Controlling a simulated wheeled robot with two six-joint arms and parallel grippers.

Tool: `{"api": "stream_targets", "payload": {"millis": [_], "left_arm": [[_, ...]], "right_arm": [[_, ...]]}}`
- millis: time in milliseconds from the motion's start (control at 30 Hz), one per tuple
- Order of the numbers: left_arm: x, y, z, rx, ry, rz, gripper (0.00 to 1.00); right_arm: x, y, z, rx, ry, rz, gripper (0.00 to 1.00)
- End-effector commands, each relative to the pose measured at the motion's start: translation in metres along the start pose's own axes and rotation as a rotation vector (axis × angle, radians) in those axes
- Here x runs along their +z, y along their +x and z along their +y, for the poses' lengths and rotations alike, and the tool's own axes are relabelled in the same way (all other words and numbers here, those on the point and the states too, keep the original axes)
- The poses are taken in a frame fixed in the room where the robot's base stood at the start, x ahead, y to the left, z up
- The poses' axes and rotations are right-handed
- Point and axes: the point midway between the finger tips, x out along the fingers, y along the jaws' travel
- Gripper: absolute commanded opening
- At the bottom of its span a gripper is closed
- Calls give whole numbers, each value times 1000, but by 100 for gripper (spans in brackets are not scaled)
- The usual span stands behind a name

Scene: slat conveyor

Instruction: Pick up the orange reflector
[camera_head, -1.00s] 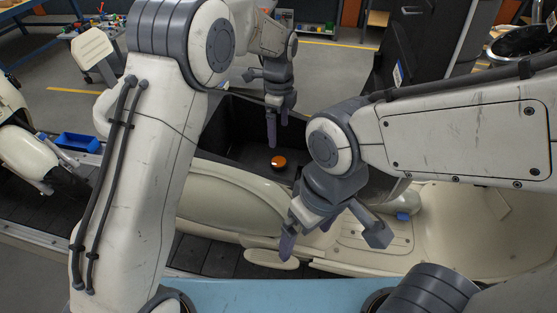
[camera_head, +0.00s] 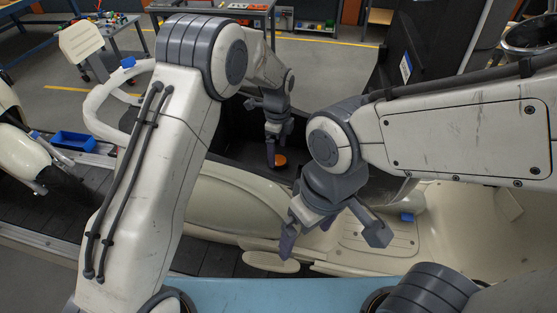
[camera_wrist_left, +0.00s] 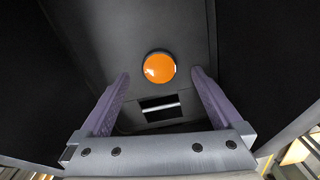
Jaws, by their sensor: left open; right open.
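The orange reflector (camera_head: 280,160) is a round orange disc with a dark rim. It lies on the floor of a dark open compartment (camera_head: 235,142). In the left wrist view the reflector (camera_wrist_left: 159,68) shows whole, beyond the fingertips and roughly centred between them. My left gripper (camera_head: 270,142) is open and points down into the compartment, with a finger just left of the reflector in the head view; the left wrist view shows nothing between its fingers (camera_wrist_left: 160,82). My right gripper (camera_head: 333,240) is open and empty over the cream bodywork, to the lower right of the reflector.
The compartment's dark walls stand close around my left gripper. A tall black panel (camera_head: 425,60) rises behind at the right. A blue bin (camera_head: 76,141) stands at the left. Cream scooter bodywork (camera_head: 235,205) lies in front, over dark conveyor slats (camera_head: 207,257).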

Motion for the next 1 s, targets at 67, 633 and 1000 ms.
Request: {"api": "stream_targets", "payload": {"millis": [67,633,1000], "left_arm": [[1,9,2,8,1,0,100],[1,39,1,1,1,0,62],[1,38,0,1,1,0,11]], "right_arm": [[-1,-14,-1,0,1,0,100],[-1,-20,-2,0,0,0,100],[-1,-20,-2,0,0,0,100]]}}
